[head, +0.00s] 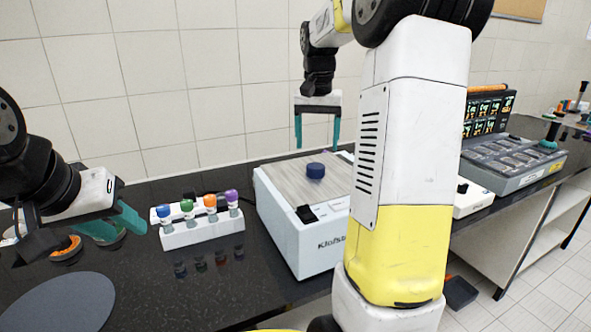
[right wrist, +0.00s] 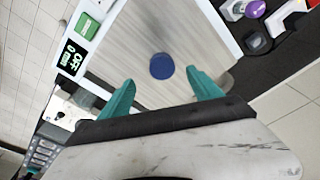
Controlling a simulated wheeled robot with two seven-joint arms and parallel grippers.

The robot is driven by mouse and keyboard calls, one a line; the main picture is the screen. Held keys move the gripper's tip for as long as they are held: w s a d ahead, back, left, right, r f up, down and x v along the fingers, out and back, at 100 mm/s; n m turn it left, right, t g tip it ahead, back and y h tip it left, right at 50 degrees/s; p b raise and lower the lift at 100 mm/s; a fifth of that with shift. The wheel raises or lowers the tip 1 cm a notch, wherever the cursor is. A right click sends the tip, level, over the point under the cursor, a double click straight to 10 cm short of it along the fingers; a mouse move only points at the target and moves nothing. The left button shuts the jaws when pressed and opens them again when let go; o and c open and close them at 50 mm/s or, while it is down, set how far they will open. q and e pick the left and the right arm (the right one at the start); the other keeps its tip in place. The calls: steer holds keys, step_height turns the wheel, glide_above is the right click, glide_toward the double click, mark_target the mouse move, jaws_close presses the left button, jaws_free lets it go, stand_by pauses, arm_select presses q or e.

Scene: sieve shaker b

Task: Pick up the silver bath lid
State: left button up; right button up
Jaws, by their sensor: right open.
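The silver bath lid (head: 281,181) lies flat on top of a white bath unit (head: 292,238) and has a round dark blue knob (head: 315,170) in its middle. My white and yellow right arm hides the unit's right part. My right gripper (head: 317,146) is open and empty, pointing down above the lid, with its teal fingers apart. In the right wrist view the lid (right wrist: 190,40) shows a brushed grey surface, and the knob (right wrist: 162,66) appears beyond and between the fingertips (right wrist: 162,85). My left gripper (head: 134,230) is open and empty at the left, over the dark bench.
A white rack (head: 203,233) with several colour-capped vials stands left of the bath. A grey round disc (head: 62,303) lies at the front left. A grey case with displays (head: 500,160) stands on the right. A tiled wall closes the back.

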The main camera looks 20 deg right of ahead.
mark_target(316, 166)
steer(key=f, duration=0.2)
steer(key=w+f, duration=0.1)
steer(key=f, duration=0.4)
steer(key=shift+w+d+f, duration=0.25)
steer(key=shift+w+f, duration=0.05)
steer(key=shift+c, duration=0.4)
jaws_close()
